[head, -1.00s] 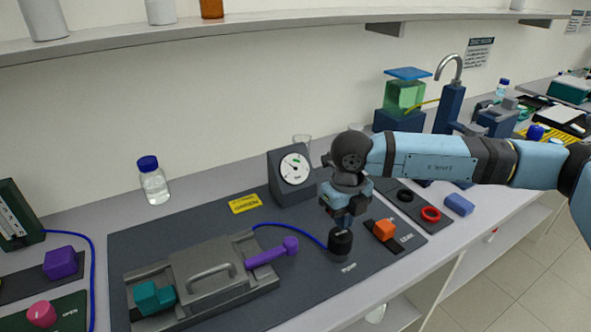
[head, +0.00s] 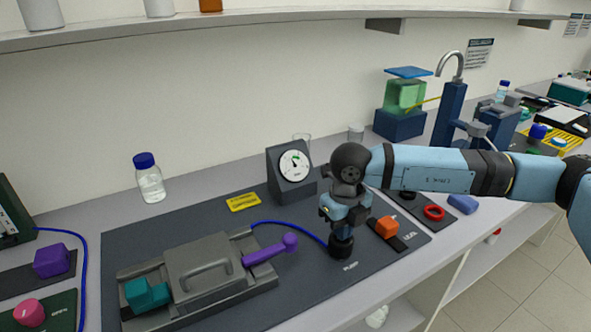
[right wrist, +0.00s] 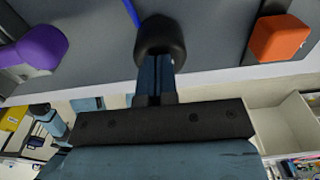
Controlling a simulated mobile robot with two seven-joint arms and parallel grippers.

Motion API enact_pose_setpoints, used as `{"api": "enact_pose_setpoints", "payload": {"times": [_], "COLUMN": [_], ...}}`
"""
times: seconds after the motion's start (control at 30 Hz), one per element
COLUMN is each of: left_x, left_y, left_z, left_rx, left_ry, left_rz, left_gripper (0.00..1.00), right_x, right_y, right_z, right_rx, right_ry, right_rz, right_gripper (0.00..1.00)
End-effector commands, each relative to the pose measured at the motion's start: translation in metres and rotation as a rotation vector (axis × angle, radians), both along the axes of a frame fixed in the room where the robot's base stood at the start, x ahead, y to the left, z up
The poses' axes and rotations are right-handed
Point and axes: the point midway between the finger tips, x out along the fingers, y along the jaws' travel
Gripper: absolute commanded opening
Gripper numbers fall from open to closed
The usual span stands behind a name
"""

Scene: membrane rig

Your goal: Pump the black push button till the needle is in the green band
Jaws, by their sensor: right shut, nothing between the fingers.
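The black push button (head: 341,246) stands on the dark mat beside the word PUMP, at the end of a blue tube. My right gripper (head: 342,232) is shut and empty, pointing down with its fingertips at the button's top. In the right wrist view the shut fingers (right wrist: 156,75) reach the black button (right wrist: 160,38), seemingly touching it; how far it is pressed I cannot tell. The gauge (head: 294,166) has a white dial, a dark needle and a small green band near the top. The needle's exact place against the band is too small to tell. My left gripper is not in view.
Left are a grey rig with a handle (head: 208,278), a purple lever (head: 270,250) and a teal block (head: 147,293). A red ring (head: 434,212) lies farther right. A bottle (head: 149,180) stands behind.

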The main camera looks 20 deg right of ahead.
Motion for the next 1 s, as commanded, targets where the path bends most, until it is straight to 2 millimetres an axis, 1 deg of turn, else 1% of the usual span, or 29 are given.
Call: {"api": "enact_pose_setpoints", "payload": {"times": [0.03, 0.07, 0.27, 0.63, 1.0], "left_x": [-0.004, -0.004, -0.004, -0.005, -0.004], "left_y": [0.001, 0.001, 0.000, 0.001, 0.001], "left_z": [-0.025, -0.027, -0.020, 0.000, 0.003], "left_rx": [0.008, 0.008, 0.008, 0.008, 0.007], "left_ry": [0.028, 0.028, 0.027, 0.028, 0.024], "left_rz": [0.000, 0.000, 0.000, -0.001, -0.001], "left_gripper": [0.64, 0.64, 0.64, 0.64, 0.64], "right_x": [-0.001, 0.000, 0.000, 0.000, 0.000], "right_y": [0.000, 0.000, 0.000, 0.000, 0.000], "right_z": [-0.011, -0.013, -0.004, 0.037, 0.040], "right_rx": [0.000, 0.000, 0.000, 0.000, 0.000], "right_ry": [0.002, 0.002, 0.001, 0.000, 0.001], "right_rz": [0.000, 0.000, 0.000, 0.001, 0.000], "right_gripper": [0.00, 0.00, 0.00, 0.00, 0.00]}}
